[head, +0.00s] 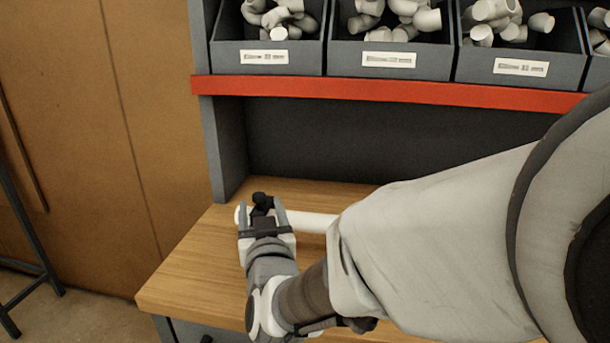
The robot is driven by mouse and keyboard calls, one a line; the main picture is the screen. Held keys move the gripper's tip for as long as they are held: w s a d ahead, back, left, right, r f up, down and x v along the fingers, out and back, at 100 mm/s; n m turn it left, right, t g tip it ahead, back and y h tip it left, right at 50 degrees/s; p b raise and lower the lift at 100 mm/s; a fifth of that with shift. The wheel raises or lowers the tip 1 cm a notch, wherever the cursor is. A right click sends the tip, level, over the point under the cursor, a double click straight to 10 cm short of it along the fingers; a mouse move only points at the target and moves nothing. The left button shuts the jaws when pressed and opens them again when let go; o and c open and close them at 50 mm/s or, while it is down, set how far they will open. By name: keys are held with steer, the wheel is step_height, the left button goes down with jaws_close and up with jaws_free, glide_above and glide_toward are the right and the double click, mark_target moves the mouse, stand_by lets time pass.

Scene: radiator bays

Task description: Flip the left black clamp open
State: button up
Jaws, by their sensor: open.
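The left black clamp (262,203) is a small dark piece on the left end of a white pipe (308,221), near the left side of the wooden bench. My gripper (263,217) is at the clamp, with its two fingers apart on either side of it. I cannot tell whether the fingers touch the clamp or whether its lever is open or closed. My arm hides the right part of the pipe and anything mounted there.
The wooden bench top (190,272) is bare at the left. Above it runs a red shelf edge (390,91) carrying grey bins (268,58) of white pipe fittings. A grey upright (222,150) stands behind the clamp at the left.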

steer(key=x, duration=0.8)
steer(key=shift+w+b, duration=0.2)
steer(key=shift+b, duration=0.1)
jaws_close()
stand_by(1.0)
